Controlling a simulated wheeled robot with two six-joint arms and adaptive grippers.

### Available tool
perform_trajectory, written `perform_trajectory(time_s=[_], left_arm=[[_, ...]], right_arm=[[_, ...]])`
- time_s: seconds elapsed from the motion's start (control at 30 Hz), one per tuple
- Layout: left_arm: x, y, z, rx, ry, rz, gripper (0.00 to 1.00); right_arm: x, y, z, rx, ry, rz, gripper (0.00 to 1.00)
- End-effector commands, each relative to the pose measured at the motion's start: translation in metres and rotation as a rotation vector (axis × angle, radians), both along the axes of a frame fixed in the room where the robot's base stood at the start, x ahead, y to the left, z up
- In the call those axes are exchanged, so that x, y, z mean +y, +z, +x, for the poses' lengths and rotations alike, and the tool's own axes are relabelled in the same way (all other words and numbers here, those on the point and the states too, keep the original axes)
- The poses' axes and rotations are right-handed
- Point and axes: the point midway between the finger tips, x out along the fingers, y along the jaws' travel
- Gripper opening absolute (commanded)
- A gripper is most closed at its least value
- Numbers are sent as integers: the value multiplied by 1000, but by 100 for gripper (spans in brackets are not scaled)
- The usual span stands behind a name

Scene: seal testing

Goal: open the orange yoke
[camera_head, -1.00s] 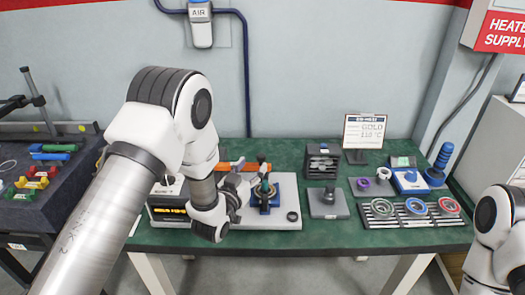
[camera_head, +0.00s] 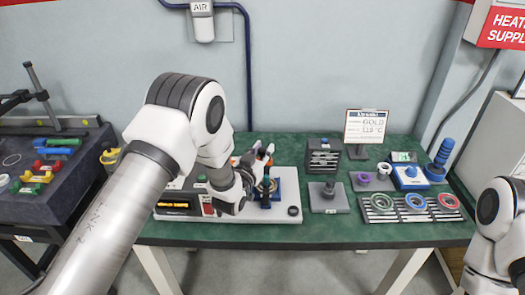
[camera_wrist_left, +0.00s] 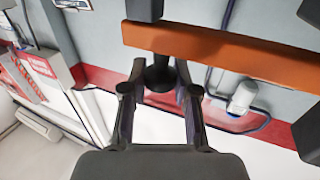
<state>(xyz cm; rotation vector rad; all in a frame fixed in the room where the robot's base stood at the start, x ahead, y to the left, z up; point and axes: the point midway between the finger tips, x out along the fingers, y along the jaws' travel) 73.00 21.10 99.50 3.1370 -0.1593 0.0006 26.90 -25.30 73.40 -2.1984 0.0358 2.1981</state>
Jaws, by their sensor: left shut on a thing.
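The orange yoke (camera_wrist_left: 220,55) shows as a long orange bar across the upper part of the left wrist view. A dark round knob (camera_wrist_left: 158,76) sits at its lower edge, between my left fingers. In the head view, part of the yoke (camera_head: 236,160) shows behind my left wrist, and the arm hides much of it. My left gripper (camera_head: 264,157) is shut on the yoke, seemingly at the knob, above the blue fixture (camera_head: 287,186) on the pale base plate (camera_head: 285,216). The right arm shows at the right edge, but its gripper is out of frame.
A dark block (camera_head: 322,158) and a grey stand (camera_head: 329,198) stand right of the plate. Some green table is clear at the front.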

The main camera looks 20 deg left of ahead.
Motion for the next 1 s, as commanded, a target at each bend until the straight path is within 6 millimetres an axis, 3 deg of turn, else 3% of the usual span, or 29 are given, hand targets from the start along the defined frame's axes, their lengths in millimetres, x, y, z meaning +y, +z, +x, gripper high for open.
perform_trajectory(time_s=[0.27,0.63,0.67,0.7,0.73,1.0], left_arm=[[11,-4,28,-4,198,3,0],[15,-1,33,2,248,0,0],[15,-1,33,2,248,0,36],[15,-1,33,2,248,0,50],[15,-1,33,2,247,0,56],[15,0,33,1,247,0,56]], right_arm=[[0,-29,0,0,0,0,40],[0,-29,0,0,0,0,40],[0,-29,0,0,0,0,40],[0,-29,0,0,0,0,40],[0,-29,0,0,0,0,40],[0,-29,0,0,0,0,40]])
